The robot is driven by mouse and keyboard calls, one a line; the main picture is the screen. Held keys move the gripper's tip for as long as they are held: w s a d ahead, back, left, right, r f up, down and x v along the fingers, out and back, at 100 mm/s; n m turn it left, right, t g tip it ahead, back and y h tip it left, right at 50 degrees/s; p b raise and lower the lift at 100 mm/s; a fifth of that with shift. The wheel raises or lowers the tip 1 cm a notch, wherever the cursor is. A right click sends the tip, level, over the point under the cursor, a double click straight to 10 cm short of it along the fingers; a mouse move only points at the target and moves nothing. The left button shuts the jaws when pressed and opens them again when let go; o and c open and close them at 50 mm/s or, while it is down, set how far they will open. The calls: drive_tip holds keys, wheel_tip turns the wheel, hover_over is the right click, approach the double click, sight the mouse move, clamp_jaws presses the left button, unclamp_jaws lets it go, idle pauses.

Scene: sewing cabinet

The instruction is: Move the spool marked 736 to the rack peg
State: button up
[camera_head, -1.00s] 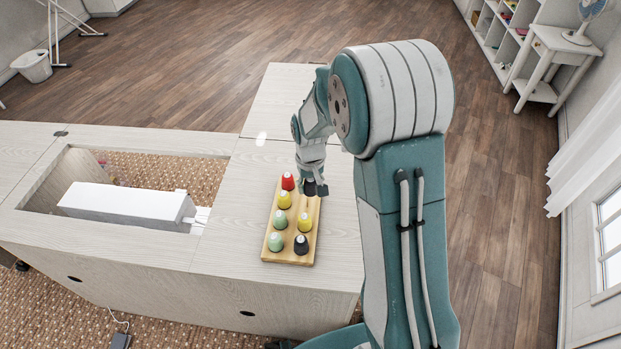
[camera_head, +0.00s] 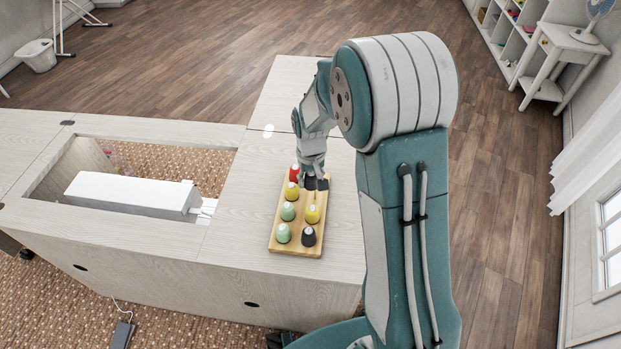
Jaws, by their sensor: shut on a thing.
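The wooden rack (camera_head: 295,246) lies on the cabinet top and bears several coloured spools. Its left column holds a red spool (camera_head: 294,170), a yellow spool (camera_head: 292,192) and two mint-green spools (camera_head: 288,211). On the right are a yellow spool (camera_head: 312,214) and a black spool (camera_head: 308,236). My gripper (camera_head: 315,183) points down at the rack's far right end and is shut on a dark spool (camera_head: 310,184), partly hidden by the fingers. I cannot tell whether that spool is clear of the rack. The number marks are too small to read.
The pale cabinet top (camera_head: 250,240) has free room around the rack. Left of it, a white sewing machine (camera_head: 130,194) lies in the cabinet's open well. A small white table (camera_head: 570,45) with a fan stands far right.

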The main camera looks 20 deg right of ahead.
drive_tip(key=shift+d, duration=0.65)
idle(0.5)
drive_tip(key=shift+a+f, duration=0.1)
drive_tip(key=shift+f, duration=2.25)
idle(0.7)
drive_tip(key=o, duration=0.9)
wheel_tip(320, 180, up, 12)
drive_tip(key=shift+f, duration=0.1)
idle(0.5)
